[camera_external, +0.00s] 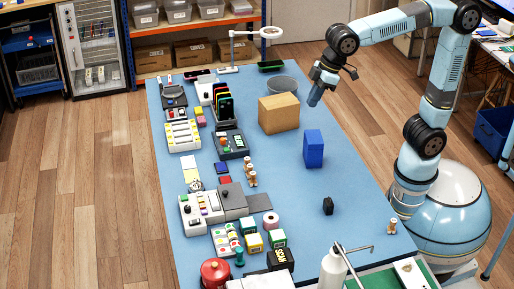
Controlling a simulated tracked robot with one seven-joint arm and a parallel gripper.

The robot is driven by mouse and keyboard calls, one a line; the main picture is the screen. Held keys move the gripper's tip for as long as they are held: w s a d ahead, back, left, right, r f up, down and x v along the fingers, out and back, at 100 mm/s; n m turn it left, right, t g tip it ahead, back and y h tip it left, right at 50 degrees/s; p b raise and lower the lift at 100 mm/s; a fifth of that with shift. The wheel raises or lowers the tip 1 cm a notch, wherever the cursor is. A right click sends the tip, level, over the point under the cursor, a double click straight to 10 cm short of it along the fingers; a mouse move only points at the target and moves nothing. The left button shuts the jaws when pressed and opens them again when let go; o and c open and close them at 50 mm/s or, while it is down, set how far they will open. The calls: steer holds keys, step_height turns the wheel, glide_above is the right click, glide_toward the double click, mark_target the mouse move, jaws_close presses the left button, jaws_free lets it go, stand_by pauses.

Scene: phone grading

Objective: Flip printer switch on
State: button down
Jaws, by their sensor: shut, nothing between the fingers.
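A white and grey device (204,208) with small knobs and coloured buttons sits on the left side of the blue table, toward the front. It may be the printer, but I cannot tell for sure. Its switch is too small to make out. My gripper (315,98) points down above the far right part of the table, well apart from that device. It is shut and empty, close to a brown box (279,113) on its left.
A blue block (313,149) stands upright mid-table, and a grey bin (283,86) stands behind the brown box. Phones in a rack (224,104) and small devices line the left side. A white bottle (332,268) stands at the front.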

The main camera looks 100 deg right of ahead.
steer(key=w+a+f, duration=0.1)
steer(key=w+f, duration=0.2)
steer(key=w, duration=0.8)
steer(key=w+a+f, duration=0.1)
steer(key=w+f, duration=0.2)
steer(key=w, duration=0.7)
steer(key=w+a+f+g, duration=0.1)
steer(key=w+a+f, duration=0.1)
steer(key=w+f, duration=1.3)
steer(key=shift+w+a+f+g, duration=0.35)
steer(key=shift+w+a+g, duration=0.05)
steer(key=shift+w, duration=0.3)
